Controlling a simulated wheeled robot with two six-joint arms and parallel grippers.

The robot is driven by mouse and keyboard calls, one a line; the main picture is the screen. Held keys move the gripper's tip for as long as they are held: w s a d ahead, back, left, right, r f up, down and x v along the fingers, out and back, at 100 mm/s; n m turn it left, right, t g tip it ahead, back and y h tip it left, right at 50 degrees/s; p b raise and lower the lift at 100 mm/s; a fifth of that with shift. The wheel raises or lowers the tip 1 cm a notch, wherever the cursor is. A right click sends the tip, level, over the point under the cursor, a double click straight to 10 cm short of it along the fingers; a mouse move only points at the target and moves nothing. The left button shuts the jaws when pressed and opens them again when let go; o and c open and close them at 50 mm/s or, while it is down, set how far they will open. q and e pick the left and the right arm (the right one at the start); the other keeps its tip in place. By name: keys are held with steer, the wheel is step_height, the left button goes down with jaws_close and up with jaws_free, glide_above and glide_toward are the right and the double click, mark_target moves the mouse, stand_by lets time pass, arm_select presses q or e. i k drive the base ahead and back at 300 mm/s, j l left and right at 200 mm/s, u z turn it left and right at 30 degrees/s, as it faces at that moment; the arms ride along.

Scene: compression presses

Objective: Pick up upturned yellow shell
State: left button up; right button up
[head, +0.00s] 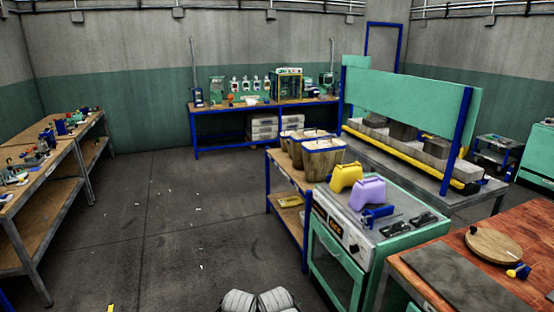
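A yellow shell (345,177) rests at the back left of the top of a green-fronted machine (342,255), right of centre in the head view. It has a rounded, toaster-like form and a notched top edge. I cannot tell for sure from here which way up it is. A similar lavender shell (368,193) stands right beside it, nearer to me. Neither of my grippers shows in the head view. Only pale grey parts of my own body show at the bottom edge, well away from the shell.
A blue clamp-like tool (377,214) and dark parts lie by the lavender shell. Wooden bins (322,155) stand just behind the machine. A red-brown table (520,232) is at right, a workbench (25,195) at left. The grey floor (175,225) between is open.

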mark_target(344, 175)
steer(key=i+l+u, duration=0.15)
steer(key=i, duration=1.25)
steer(key=i+j+z, duration=0.2)
steer(key=i, duration=0.45)
steer(key=i+z, duration=0.2)
steer(key=z, duration=0.25)
steer(key=i+z, duration=0.25)
steer(key=z, duration=0.15)
steer(key=i+z, duration=0.15)
steer(key=z, duration=0.25)
steer(key=i+z, duration=0.1)
steer(key=z, duration=0.35)
steer(key=i+j+z, duration=0.1)
steer(key=z, duration=0.3)
steer(key=i+j+z, duration=0.2)
